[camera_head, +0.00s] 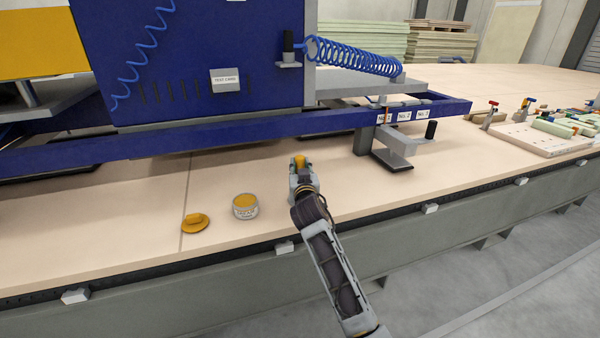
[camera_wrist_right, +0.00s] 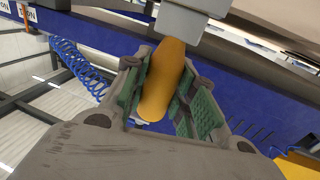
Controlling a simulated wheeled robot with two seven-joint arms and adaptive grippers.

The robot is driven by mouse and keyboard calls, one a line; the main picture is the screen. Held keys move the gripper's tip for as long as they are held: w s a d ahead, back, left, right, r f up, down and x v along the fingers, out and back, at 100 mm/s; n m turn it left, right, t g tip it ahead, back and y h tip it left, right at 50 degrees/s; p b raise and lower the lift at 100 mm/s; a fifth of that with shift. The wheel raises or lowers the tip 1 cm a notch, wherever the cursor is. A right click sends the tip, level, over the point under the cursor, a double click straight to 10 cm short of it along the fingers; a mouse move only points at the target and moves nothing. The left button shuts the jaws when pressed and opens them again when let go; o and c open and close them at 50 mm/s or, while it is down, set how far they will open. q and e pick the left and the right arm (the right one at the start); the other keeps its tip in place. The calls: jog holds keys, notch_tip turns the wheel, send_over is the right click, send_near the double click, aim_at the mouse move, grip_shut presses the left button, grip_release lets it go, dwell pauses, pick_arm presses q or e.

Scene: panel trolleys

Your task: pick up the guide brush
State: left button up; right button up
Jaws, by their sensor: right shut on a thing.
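My right gripper (camera_head: 301,168) is over the pale bench top, in front of the blue trolley. It is shut on a yellow-orange rounded piece (camera_head: 300,161), which I take to be the guide brush. In the right wrist view this piece (camera_wrist_right: 163,78) lies between the green finger pads of the gripper (camera_wrist_right: 165,95). No bristles show. A grey block (camera_wrist_right: 182,20) is at its upper end; I cannot tell whether it belongs to the piece. My left gripper is not in view.
An orange lid-like disc (camera_head: 195,223) and a clear jar with orange contents (camera_head: 245,206) are on the bench left of my gripper. The blue trolley rail (camera_head: 250,132) runs behind. A grey clamp-like stand (camera_head: 400,148) is to the right. The bench's front edge is close.

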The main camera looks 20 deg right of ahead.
aim_at(300, 155)
notch_tip(300, 155, up, 3)
jog(key=shift+f+p, duration=0.1)
jog(key=shift+p, duration=0.3)
notch_tip(300, 155, up, 3)
jog(key=shift+r+p, duration=0.1)
jog(key=shift+p, duration=0.4)
jog(key=shift+r, duration=0.7)
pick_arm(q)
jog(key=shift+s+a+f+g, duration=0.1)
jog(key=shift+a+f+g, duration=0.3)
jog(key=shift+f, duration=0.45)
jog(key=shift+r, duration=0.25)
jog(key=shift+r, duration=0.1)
